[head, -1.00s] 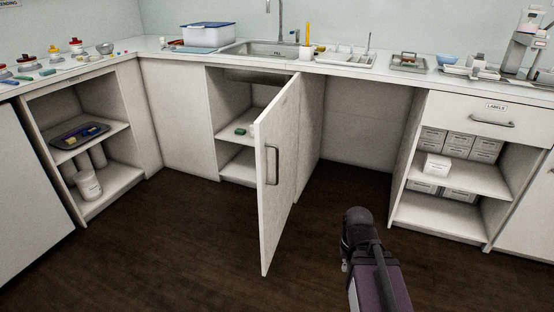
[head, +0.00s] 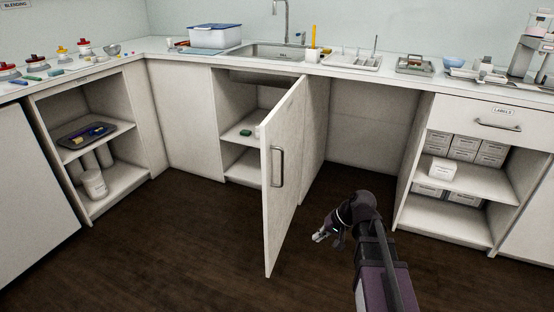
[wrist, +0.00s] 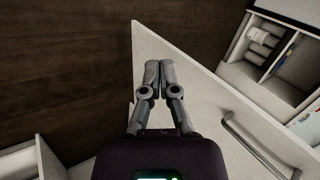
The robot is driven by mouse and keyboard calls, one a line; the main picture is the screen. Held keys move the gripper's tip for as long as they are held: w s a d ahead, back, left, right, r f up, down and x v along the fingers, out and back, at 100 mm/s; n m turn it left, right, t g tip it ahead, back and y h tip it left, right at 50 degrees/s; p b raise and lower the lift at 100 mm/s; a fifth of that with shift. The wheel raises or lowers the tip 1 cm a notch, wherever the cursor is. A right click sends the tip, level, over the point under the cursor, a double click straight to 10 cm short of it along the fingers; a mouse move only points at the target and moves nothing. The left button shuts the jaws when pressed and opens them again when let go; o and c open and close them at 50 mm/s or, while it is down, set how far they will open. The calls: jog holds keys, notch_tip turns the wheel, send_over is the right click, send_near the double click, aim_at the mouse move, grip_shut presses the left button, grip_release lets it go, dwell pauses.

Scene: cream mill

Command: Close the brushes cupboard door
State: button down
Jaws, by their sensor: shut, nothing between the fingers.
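The cupboard door (head: 285,180) under the sink stands wide open, swung out into the room, with a metal bar handle (head: 277,167) on its face. Behind it the open cupboard (head: 238,160) shows shelves with a small green item (head: 246,132). My gripper (head: 319,237) is low over the floor, to the right of the door and apart from it in the head view. In the wrist view my gripper (wrist: 158,64) is shut and empty, its fingers in front of the door (wrist: 190,75). The handle (wrist: 258,146) shows at lower right there.
An open shelf unit (head: 120,178) stands at left. At right, a shelf unit (head: 440,232) holds boxes under a labels drawer (head: 490,122). The counter (head: 345,70) above carries a sink and trays. The dark floor (head: 190,250) is clear.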

aim_at(267, 158)
jog(key=w+a+r+m+t+y, duration=0.1)
jog(key=w+r+m+t+y, duration=0.1)
jog(key=w+r+y, duration=0.8)
jog(key=w+r+t+p, duration=0.1)
jog(key=w+r, duration=0.3)
jog(key=r, duration=0.2)
jog(key=shift+a+r+t, duration=0.15)
jog(key=shift+a+t, duration=0.1)
jog(key=shift+t, duration=0.05)
jog(key=shift+w+a, duration=0.15)
jog(key=x, duration=1.3)
jog(key=shift+a+r, duration=0.2)
jog(key=shift+a, duration=0.2)
